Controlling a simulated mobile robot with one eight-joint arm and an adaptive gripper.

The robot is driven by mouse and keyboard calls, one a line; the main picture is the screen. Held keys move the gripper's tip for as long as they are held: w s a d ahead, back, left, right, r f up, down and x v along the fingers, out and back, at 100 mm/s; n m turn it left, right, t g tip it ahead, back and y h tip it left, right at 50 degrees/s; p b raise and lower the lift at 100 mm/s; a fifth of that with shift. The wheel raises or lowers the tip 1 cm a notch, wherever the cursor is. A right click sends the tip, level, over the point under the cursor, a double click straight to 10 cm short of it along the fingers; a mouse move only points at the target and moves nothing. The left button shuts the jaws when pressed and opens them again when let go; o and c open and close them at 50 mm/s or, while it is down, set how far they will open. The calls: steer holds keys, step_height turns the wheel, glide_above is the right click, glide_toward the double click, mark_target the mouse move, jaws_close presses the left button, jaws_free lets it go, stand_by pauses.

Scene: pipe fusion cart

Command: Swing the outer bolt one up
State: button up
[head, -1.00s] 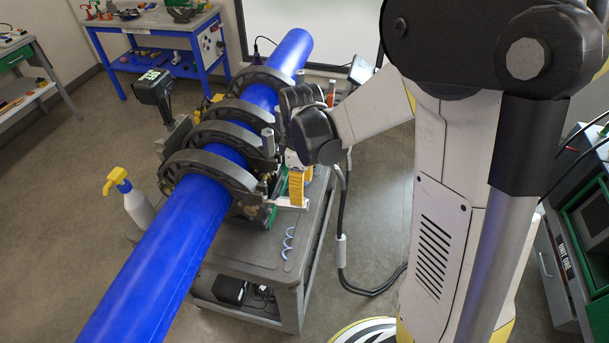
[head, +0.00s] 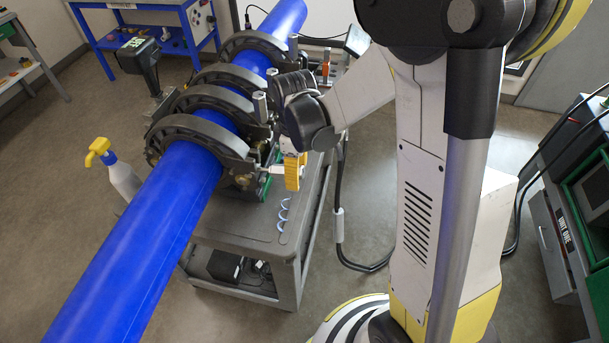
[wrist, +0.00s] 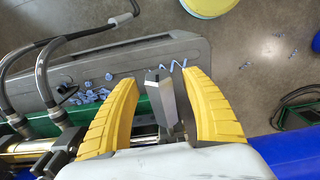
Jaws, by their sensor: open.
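A grey bolt (wrist: 165,98) with a flat-sided, pointed end stands between my gripper's yellow fingers in the wrist view. My gripper (wrist: 163,95) is open, with a finger on each side of the bolt and visible gaps. In the head view my gripper (head: 291,170) is low at the right side of the clamp, beside its nearest dark ring (head: 190,128). Grey upright cylinders (head: 260,106) stand at the right ends of the rings farther along.
A long blue pipe (head: 150,240) runs through the clamp rings above a grey cart (head: 240,226). Blue shavings (head: 283,214) lie on the cart top. Dark hoses (wrist: 50,68) run beside the gripper. A spray bottle (head: 118,172) stands left of the pipe.

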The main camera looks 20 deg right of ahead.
steer(key=c, duration=0.8)
steer(key=shift+r, duration=0.15)
steer(key=shift+w+a+r+p, duration=0.1)
steer(key=shift+a+r+p, duration=0.05)
steer(key=shift+r+p, duration=0.4)
steer(key=shift+w+a+r+p, duration=0.1)
steer(key=shift+r+p, duration=0.25)
steer(key=shift+r, duration=0.25)
